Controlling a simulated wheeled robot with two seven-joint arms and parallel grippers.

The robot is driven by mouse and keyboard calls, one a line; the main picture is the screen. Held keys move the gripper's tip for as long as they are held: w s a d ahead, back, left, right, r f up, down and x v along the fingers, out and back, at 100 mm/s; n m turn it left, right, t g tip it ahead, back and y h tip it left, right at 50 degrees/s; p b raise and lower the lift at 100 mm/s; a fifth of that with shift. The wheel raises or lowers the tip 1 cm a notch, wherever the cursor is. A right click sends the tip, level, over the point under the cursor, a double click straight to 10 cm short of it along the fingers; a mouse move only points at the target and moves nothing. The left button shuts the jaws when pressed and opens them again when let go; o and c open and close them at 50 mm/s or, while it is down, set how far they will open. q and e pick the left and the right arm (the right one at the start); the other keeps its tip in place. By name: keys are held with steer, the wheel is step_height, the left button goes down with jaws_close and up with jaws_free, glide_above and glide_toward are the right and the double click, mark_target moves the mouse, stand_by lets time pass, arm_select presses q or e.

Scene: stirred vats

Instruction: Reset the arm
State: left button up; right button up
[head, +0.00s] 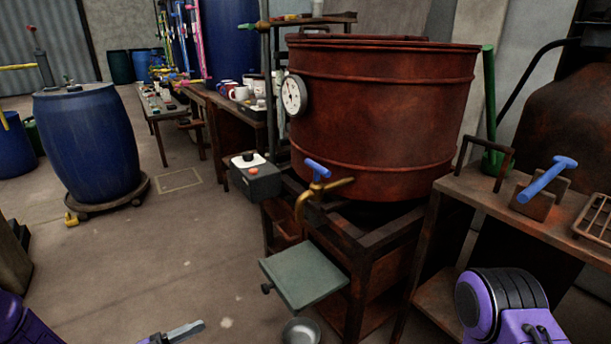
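My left arm (14,322) shows as a purple piece at the bottom left corner. A grey finger of what looks like my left gripper (184,331) pokes up at the bottom edge, above bare floor; the rest is cut off, so its opening cannot be told. I see nothing held at the visible tip. My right arm (500,305) shows as a purple and dark ribbed link at the bottom right, in front of the right bench. My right gripper is out of view.
A rusty red vat (385,120) with a dial gauge (293,95) and a blue-handled tap (318,170) stands on a frame. A small green-grey shelf (303,275) juts out below the tap. A bench (480,192) is right, a blue drum (85,145) left. Floor between is mostly clear.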

arm_select(q)
steer(key=s+a+f+n+y+b, duration=0.2)
steer(key=a+f+n+y, duration=0.1)
steer(key=f+n+y, duration=0.5)
steer(key=s+a+f+n+y+b, duration=0.1)
steer(key=s+a+f+n+y, duration=0.15)
steer(key=f+n+y, duration=0.55)
steer(key=s+a+f+n+g+y+b, duration=0.1)
steer(key=s+f+g+b, duration=0.25)
steer(key=s+f, duration=0.5)
steer(key=s+a+f+g+y+b, duration=0.15)
steer(key=s+f+g, duration=0.3)
steer(key=s, duration=0.75)
arm_select(e)
step_height(320, 180, down, 8)
steer(key=s+f, duration=0.1)
steer(key=s, duration=0.1)
arm_select(q)
step_height(320, 180, up, 37)
steer(key=w+n+t+p, duration=0.1)
steer(key=w+p, duration=0.1)
steer(key=p, duration=3.5)
steer(key=shift+d, duration=0.15)
arm_select(e)
step_height(320, 180, up, 38)
steer(key=w, duration=0.1)
steer(key=shift+w, duration=0.4)
